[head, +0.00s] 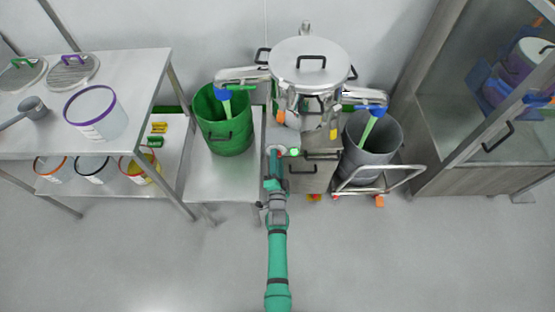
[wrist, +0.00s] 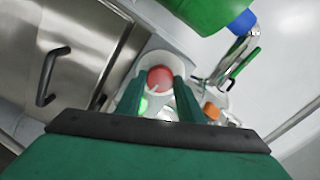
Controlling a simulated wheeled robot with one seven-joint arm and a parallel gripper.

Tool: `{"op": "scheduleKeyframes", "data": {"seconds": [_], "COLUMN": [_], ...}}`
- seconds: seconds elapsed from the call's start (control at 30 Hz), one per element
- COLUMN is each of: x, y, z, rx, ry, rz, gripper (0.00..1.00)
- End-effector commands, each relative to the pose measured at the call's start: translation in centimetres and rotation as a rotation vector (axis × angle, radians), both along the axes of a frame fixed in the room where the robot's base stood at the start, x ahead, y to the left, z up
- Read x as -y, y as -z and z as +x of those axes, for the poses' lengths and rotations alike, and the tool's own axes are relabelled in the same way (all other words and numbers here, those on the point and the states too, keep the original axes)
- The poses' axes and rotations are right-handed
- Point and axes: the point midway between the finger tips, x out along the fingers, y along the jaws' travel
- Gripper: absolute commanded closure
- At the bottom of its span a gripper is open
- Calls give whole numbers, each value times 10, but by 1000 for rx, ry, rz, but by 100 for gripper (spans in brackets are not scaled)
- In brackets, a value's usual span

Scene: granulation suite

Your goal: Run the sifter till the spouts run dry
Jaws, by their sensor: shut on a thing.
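The sifter (head: 310,62) is a steel drum with a lidded top at the back middle. Its two spouts reach left and right and end in blue sleeves, left (head: 224,95) and right (head: 368,108). A thin green strip hangs from each sleeve into a drum; I cannot tell if it is moving. The green drum (head: 222,138) stands under the left spout, the grey drum (head: 370,150) under the right. My gripper (wrist: 158,88) is shut on a red round knob (wrist: 160,77) on a pale base. A green lamp (head: 294,152) glows beside it.
A steel table (head: 130,75) with a purple-rimmed tub (head: 95,112) stands at the left. The grey drum sits on a cart with a rail handle (head: 400,177). A glass-fronted cabinet (head: 480,120) stands at the right. The front floor is clear.

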Motion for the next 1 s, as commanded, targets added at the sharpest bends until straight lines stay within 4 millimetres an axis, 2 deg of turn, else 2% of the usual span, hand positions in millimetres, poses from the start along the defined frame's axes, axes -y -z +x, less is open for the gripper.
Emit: {"op": "scheduleKeyframes", "data": {"seconds": [0.3,0.33,0.4,0.77,0.87,1.0], "x": [1,1,1,4,4,3], "y": [1,1,1,1,1,1], "z": [-1,-1,-1,-3,-11,-32], "rx": [-1,-2,-1,0,0,-2], "ry": [2,1,2,6,6,4], "rz": [3,3,3,1,2,1], "gripper": [88,64,47,47,47,47]}}
